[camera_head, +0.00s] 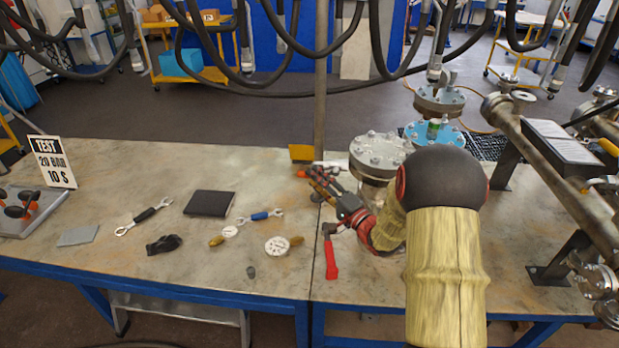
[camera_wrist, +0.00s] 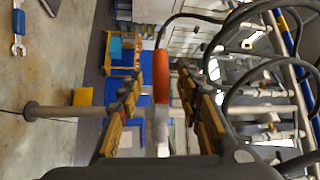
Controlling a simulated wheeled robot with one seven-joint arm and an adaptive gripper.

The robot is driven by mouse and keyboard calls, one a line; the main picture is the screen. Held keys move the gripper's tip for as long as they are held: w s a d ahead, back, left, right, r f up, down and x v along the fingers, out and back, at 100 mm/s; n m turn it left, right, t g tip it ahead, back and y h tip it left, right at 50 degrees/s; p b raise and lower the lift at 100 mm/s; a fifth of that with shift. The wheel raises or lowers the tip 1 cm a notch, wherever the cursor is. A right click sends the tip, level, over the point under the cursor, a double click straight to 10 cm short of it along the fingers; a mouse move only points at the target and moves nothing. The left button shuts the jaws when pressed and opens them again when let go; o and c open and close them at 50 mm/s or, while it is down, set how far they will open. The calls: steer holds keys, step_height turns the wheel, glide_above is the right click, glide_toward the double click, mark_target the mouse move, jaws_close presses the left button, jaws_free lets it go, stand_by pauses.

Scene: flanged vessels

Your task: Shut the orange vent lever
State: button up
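The orange vent lever (camera_wrist: 161,84) shows in the wrist view between the two fingers of my gripper (camera_wrist: 161,95), with a pale stem below its orange grip. There is a visible gap on each side of the grip, so the gripper is open around it. In the head view the orange tip (camera_head: 302,173) sits at the far end of my gripper (camera_head: 318,180), left of the flanged vessel (camera_head: 380,152). My arm and gripper hide part of the lever and of the vessel's lower side.
A red-handled valve (camera_head: 331,258) is at the table's front, just below my gripper. An upright post (camera_head: 320,105) stands behind it. Gauges (camera_head: 278,245), wrenches (camera_head: 143,216) and a black box (camera_head: 209,203) lie on the left. A blue-flanged vessel (camera_head: 420,133) and pipework (camera_head: 565,165) stand on the right.

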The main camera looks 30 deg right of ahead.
steer(key=shift+b+x, duration=0.35)
steer(key=shift+x, duration=1.3)
steer(key=shift+c, duration=0.7)
steer(key=c, duration=0.7)
jaws_close()
